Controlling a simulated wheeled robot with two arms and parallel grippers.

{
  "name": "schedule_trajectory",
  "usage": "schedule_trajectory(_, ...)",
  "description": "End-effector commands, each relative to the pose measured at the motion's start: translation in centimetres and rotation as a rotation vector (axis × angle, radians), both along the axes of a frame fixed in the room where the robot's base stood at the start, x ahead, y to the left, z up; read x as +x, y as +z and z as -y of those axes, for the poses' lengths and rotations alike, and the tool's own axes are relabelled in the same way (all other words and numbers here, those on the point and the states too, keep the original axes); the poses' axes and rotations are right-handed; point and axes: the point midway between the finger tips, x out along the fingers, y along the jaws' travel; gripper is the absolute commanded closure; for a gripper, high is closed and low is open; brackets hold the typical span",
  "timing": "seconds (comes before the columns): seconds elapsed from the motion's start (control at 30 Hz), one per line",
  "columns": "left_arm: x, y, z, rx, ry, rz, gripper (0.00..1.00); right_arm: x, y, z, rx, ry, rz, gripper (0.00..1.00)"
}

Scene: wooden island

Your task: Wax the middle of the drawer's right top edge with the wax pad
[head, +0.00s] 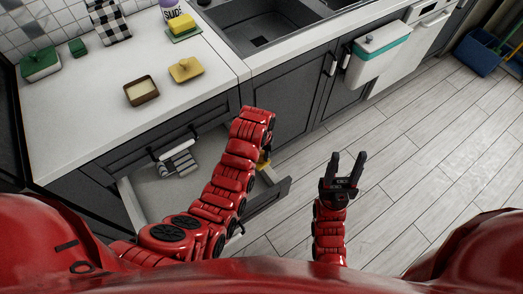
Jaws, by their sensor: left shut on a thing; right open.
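The drawer (128,200) is pulled out of the dark cabinet below the counter, and its pale inside shows. My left arm crosses over it and hides much of its middle and right side. My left gripper (264,157) points down near the drawer's right side, mostly hidden behind my arm. It is shut on a small yellow thing, which looks like the wax pad (263,164). The pad is at or close to the right top edge; I cannot tell whether it touches. My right gripper (346,162) is open and empty above the floor, right of the drawer.
A grey ribbed item (180,163) lies in the drawer. On the counter stand a brown open box (141,91), a yellow lidded dish (186,70) and a green box (40,64). A white bin (376,60) hangs on the cabinet.

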Motion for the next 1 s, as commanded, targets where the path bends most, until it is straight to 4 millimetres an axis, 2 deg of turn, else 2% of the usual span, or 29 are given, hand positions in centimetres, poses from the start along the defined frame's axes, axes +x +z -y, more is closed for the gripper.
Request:
schedule_trajectory(0.03,0.0,-1.2,0.0,0.0,0.0,-0.002,1.0,0.0,-0.7,0.0,0.0,0.0,0.0,0.5)
schedule_trajectory(0.1,0.0,-2.2,0.0,0.0,0.0,-0.001,1.0,0.0,-1.1,0.0,0.0,0.0,0.0,0.5)
schedule_trajectory(0.4,0.0,-1.6,0.0,0.0,0.0,0.001,1.0,0.0,-0.7,0.0,0.0,0.0,0.0,0.5)
schedule_trajectory(1.0,0.0,-2.7,0.0,0.0,0.0,0.0,1.0,0.0,-1.3,0.0,0.0,0.0,0.0,0.5)
